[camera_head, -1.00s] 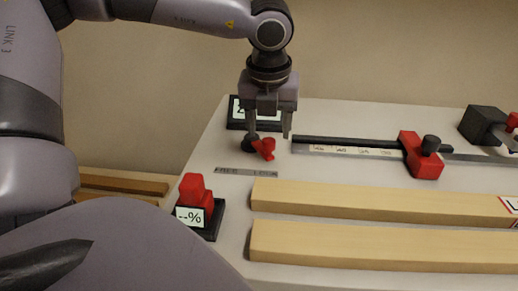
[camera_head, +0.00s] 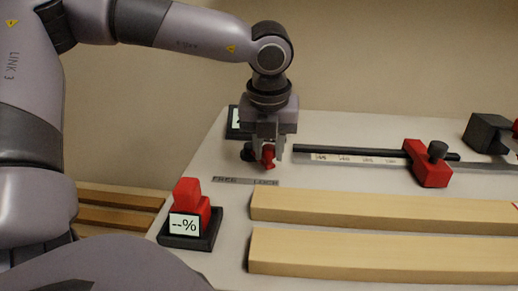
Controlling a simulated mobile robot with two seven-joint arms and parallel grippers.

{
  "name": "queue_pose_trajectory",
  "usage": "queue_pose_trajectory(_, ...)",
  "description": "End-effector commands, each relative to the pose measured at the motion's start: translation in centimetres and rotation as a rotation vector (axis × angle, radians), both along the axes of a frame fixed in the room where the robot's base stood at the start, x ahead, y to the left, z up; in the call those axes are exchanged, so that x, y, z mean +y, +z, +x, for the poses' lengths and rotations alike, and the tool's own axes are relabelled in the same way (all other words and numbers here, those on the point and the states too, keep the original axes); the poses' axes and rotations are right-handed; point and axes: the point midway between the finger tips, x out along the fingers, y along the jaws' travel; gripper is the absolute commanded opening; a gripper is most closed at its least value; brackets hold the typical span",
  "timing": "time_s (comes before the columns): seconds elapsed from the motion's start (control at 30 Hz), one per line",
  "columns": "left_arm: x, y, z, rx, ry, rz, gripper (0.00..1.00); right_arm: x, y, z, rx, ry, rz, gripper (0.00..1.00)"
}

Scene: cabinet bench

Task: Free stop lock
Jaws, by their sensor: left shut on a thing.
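The stop lock is a small red lever (camera_head: 268,158) on a dark round pivot (camera_head: 248,152), on the bench behind a grey label strip (camera_head: 245,181) that reads FREE on the left and LOCK on the right. My left gripper (camera_head: 267,160) points down at it and is shut on the red lever; the fingers partly hide it. A red stop block (camera_head: 425,163) with a dark knob (camera_head: 437,150) sits on a black rail (camera_head: 350,149) with a scale strip. My right gripper is not in view.
Two long wooden boards (camera_head: 380,205) lie across the front of the bench (camera_head: 335,125). A red block on a dark base (camera_head: 190,242) with a "--%" display stands at the front left. A dark display (camera_head: 233,124) is partly hidden behind my gripper. A dark block (camera_head: 487,134) stands far right.

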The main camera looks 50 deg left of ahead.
Motion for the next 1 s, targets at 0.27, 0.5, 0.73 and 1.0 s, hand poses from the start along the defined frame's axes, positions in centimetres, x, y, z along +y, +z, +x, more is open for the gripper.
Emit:
queue_pose_trajectory(0.27,0.6,-0.1,-1.3,-0.001,0.002,0.000,0.21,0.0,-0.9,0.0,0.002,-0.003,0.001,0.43)
queue_pose_trajectory(0.5,0.9,0.0,-1.9,0.000,0.001,0.001,0.21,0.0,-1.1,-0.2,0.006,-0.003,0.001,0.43)
queue_pose_trajectory(0.73,0.8,0.0,-1.9,0.002,0.001,0.001,0.21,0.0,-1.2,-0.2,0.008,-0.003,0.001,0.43)
queue_pose_trajectory(1.0,1.6,-0.1,-2.8,0.000,0.002,0.000,0.21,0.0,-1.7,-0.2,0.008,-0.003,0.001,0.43)
